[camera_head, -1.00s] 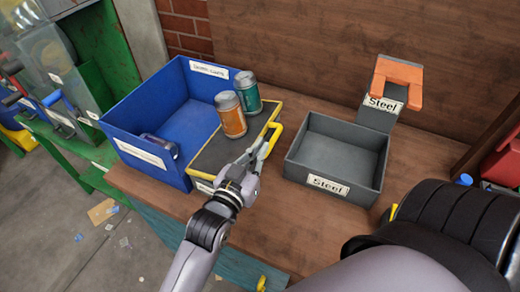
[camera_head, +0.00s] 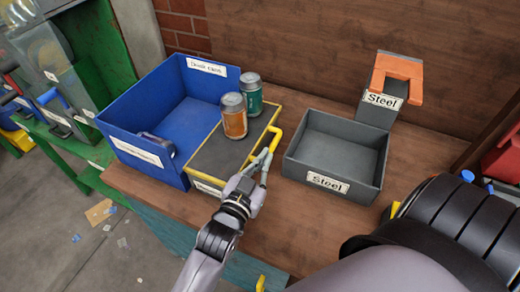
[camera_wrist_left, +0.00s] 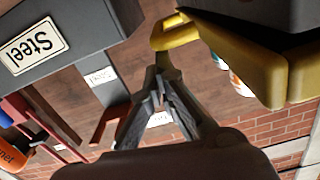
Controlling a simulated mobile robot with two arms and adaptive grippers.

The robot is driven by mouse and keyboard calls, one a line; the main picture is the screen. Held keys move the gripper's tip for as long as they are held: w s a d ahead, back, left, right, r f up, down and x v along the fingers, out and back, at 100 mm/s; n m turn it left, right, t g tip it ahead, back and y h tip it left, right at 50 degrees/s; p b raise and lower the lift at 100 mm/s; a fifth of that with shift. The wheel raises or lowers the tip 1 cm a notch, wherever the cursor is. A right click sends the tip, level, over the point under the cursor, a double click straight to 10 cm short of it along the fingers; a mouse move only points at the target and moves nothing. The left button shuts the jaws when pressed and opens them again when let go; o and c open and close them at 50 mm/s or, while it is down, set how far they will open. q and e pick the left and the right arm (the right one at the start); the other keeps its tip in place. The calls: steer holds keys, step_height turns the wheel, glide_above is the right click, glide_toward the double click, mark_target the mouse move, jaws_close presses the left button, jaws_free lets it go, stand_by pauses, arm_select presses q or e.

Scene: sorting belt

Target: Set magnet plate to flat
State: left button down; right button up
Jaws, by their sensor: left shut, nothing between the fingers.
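The magnet plate (camera_head: 212,158) is a dark panel with yellow edges, between the blue bin and the grey tray. A yellow handle (camera_head: 276,137) stands at its right edge. An orange can (camera_head: 234,120) and a teal can (camera_head: 252,97) stand upright on the plate. I cannot tell its exact slope. My left gripper (camera_head: 266,158) is shut and empty, beside the handle's near end. In the left wrist view the fingertips (camera_wrist_left: 158,76) are close to the yellow handle (camera_wrist_left: 168,38); contact is unclear. My right gripper is not visible.
The blue bin (camera_head: 119,117) holds a dark can (camera_head: 156,141). The grey steel tray (camera_head: 331,182) stands right of the plate. Behind it is a grey block with an orange top (camera_head: 398,72). Bare wooden bench (camera_head: 285,222) lies in front of the tray.

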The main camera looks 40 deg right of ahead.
arm_select(q)
steer(key=shift+f, duration=0.15)
steer(key=v, duration=1.2)
